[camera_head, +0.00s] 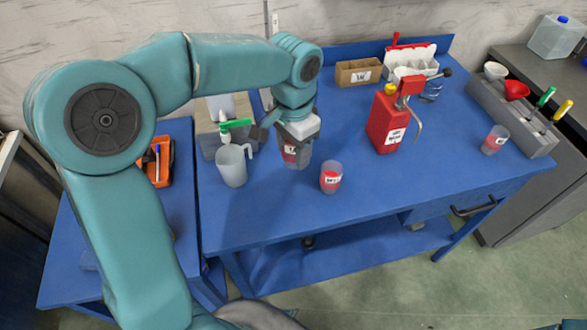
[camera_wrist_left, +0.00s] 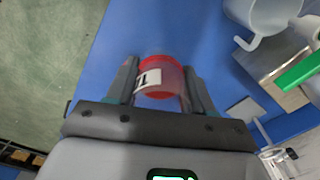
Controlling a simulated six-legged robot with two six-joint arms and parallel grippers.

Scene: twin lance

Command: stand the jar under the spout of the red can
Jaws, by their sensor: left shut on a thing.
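My left gripper (camera_head: 296,146) is shut on a clear jar with red contents and a white label (camera_head: 291,153). In the left wrist view the jar (camera_wrist_left: 158,78) sits between the two fingers of the left gripper (camera_wrist_left: 160,85). I cannot tell whether its base touches the table. The red can (camera_head: 385,123) stands upright to the right, with a grey curved spout (camera_head: 416,125) on its right side. No jar stands under the spout. My right gripper is not in view.
A second red jar (camera_head: 331,178) stands just right of the held jar, and a third (camera_head: 495,140) at the far right. A clear jug (camera_head: 232,167) stands to the left. A cardboard box (camera_head: 358,73) is behind. The blue tabletop (camera_head: 430,172) is clear in front of the can.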

